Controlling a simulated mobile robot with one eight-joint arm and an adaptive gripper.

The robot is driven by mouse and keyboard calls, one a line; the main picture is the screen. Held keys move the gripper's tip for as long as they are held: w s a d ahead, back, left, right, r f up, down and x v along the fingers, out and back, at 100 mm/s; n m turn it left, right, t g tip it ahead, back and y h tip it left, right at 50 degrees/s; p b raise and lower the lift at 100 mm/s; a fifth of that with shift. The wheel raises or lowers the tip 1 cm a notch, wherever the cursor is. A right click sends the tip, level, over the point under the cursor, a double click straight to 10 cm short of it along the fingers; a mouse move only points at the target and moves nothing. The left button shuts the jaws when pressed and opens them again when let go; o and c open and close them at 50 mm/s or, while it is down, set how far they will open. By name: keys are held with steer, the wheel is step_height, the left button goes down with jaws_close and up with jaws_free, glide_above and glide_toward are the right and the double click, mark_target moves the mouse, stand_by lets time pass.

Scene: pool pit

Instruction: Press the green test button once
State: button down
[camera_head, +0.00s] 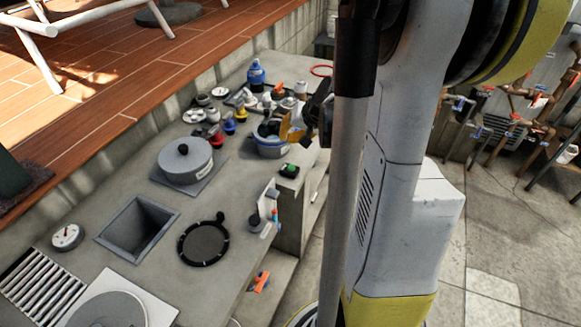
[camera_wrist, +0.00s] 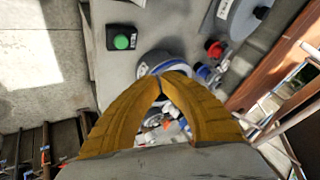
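The green test button (camera_wrist: 121,42) is a round green cap on a small black box with a white label. In the wrist view it lies on the grey counter, up and left of my fingertips. In the head view the button (camera_head: 290,169) sits near the counter's right edge, below my gripper (camera_head: 288,130). In the wrist view my gripper (camera_wrist: 162,76) shows two yellow fingers with their tips together and nothing held between them. The tips are over a blue-rimmed bowl, apart from the button.
The blue-rimmed bowl (camera_head: 270,148) holds small parts. A grey lidded pot (camera_head: 186,160), a square pit (camera_head: 140,226) and a black round ring (camera_head: 204,242) are on the counter. Several bottles and fittings crowd its far end. Pipes with valves (camera_head: 515,120) stand at the right.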

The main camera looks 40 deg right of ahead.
steer(key=b, duration=0.7)
glide_toward(284, 164)
steer(key=x, duration=0.5)
steer(key=shift+w+r, duration=0.3)
steer(key=shift+w, duration=0.1)
steer(key=shift+f, duration=0.4)
steer(key=shift+f+b, duration=0.45)
steer(key=shift+b, duration=0.05)
stand_by(0.7)
steer(key=shift+r, duration=0.15)
steer(key=shift+r+p, duration=0.7)
steer(key=shift+r, duration=0.05)
step_height(284, 164, up, 5)
steer(key=p, duration=0.4)
